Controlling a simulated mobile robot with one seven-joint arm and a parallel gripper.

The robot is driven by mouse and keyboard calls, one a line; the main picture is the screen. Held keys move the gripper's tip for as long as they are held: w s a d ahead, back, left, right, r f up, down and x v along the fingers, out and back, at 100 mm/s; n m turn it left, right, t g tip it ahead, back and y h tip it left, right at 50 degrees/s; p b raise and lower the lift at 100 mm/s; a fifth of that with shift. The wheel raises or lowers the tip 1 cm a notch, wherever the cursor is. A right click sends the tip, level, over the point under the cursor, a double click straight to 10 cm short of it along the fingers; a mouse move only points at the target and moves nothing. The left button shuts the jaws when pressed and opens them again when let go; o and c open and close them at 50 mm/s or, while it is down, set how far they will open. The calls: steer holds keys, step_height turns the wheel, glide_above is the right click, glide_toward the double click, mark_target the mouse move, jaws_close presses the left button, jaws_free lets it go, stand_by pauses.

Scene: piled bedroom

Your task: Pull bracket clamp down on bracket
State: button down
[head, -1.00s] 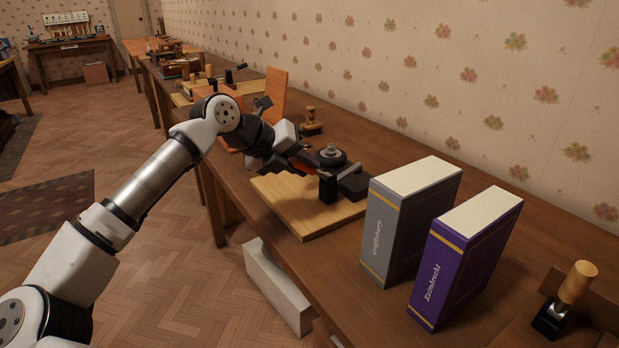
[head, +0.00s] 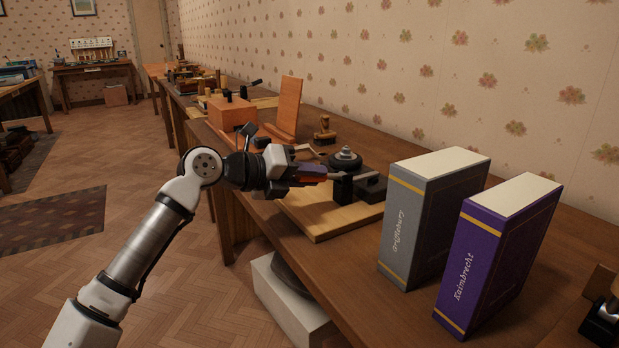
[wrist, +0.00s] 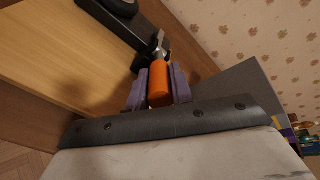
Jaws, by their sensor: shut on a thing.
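My gripper (head: 322,174) is over the left part of a light wooden board on the bench. In the wrist view, the purple-padded fingers (wrist: 157,86) are shut on an orange handle (wrist: 159,84). A metal arm (wrist: 161,42) runs from the handle to a black block, which looks like the bracket clamp. In the head view, dark clamp parts (head: 343,190) stand on the wooden board (head: 322,218), with a round, stepped dark piece (head: 345,158) behind. The handle is mostly hidden there by my gripper. I cannot tell which dark part is the bracket.
A grey book (head: 428,220) and a purple book (head: 497,255) stand upright right of the board. An orange wooden block (head: 231,112) and a small wooden-handled stamp (head: 324,130) are behind. A flowered wall bounds the bench's far side.

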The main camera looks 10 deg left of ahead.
steer(key=c, duration=1.2)
jaws_free()
steer(key=shift+c, duration=0.2)
steer(key=v, duration=1.3)
steer(key=shift+s+a, duration=0.15)
steer(key=shift+a, duration=0.25)
